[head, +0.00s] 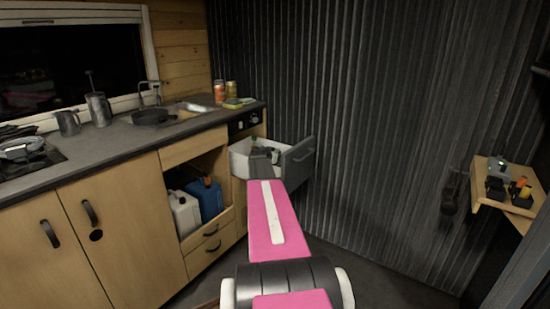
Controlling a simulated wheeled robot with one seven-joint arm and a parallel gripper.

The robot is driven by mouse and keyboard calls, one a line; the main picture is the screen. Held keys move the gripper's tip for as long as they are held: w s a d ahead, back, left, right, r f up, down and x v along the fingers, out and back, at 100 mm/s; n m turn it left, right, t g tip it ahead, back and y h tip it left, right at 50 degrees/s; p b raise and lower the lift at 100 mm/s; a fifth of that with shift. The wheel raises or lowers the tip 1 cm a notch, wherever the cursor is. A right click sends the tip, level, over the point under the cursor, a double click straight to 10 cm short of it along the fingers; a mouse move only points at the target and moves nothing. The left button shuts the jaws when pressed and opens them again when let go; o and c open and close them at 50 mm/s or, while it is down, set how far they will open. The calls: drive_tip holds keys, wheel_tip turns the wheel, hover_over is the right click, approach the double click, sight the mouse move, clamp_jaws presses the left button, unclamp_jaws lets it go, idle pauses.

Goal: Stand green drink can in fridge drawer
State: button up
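The fridge drawer (240,162) is pulled open at the right end of the kitchen counter, with a white inside and a dark grey front. A small dark greenish item stands in it near the back, too small to identify. My pink arm reaches to the drawer. My gripper (268,155) is small and dark at the drawer opening, and its fingers cannot be made out clearly. An orange can (219,92) and a yellowish can (231,88) stand on the counter's back right corner. I cannot make out a clearly green can.
A yellow-green sponge (236,103) lies by the cans. White (185,213) and blue (206,198) canisters fill the open cupboard. A wooden shelf (487,166) juts out at right.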

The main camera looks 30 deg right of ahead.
drive_tip(key=shift+f, duration=0.6)
drive_tip(key=o, duration=1.1)
drive_tip(key=shift+s+a+f, duration=0.1)
drive_tip(key=shift+f, duration=0.05)
drive_tip(key=shift+o, duration=0.2)
drive_tip(key=shift+r, duration=0.45)
drive_tip(key=r+v, duration=0.1)
drive_tip(key=v, duration=1.1)
drive_tip(key=s+a+f+n+g+y, duration=0.2)
drive_tip(key=s+a+f+n+y, duration=0.2)
drive_tip(key=a, duration=0.9)
drive_tip(key=s+a+f+n+g+y, duration=0.2)
drive_tip(key=s+a+f+n+y, duration=0.2)
drive_tip(key=s+a+f, duration=0.4)
drive_tip(key=s+a+f+n+g+y, duration=0.2)
drive_tip(key=s+a, duration=0.7)
drive_tip(key=a, duration=0.9)
wheel_tip(320, 180, down, 4)
drive_tip(key=n+y, duration=0.2)
drive_tip(key=shift+s+n, duration=0.15)
drive_tip(key=shift+n, duration=0.15)
